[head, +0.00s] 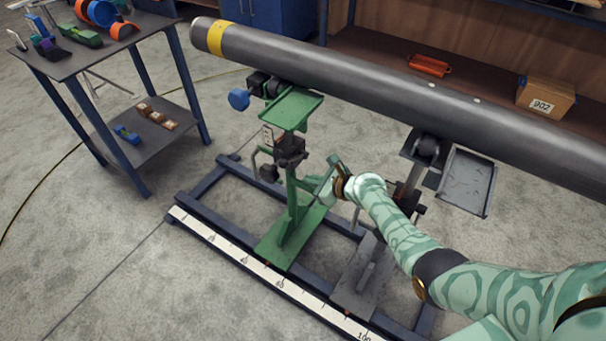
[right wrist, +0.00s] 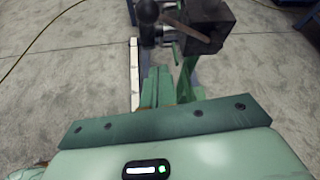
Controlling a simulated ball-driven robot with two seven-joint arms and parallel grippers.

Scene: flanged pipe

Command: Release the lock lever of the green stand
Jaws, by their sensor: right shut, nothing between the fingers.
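The green stand (head: 297,200) stands upright on the dark rail frame, its green top plate (head: 292,108) beneath the pipe. A black block (head: 289,147) sits on its post, with a thin bent handle at its left. I cannot tell for certain which part is the lock lever. My right gripper (head: 322,187) is shut and empty, just right of the green post; contact cannot be told. In the right wrist view, the black block (right wrist: 208,27) with a brownish bar across it is ahead, at the top; my fingertips are not clear there. My left gripper is not in view.
The grey flanged pipe (head: 330,75) with a yellow band runs above the stands. A grey stand (head: 360,275) is right of the green one, partly behind my right arm. A scale strip (head: 270,275) lies along the frame. A dark table (head: 80,52) is at left.

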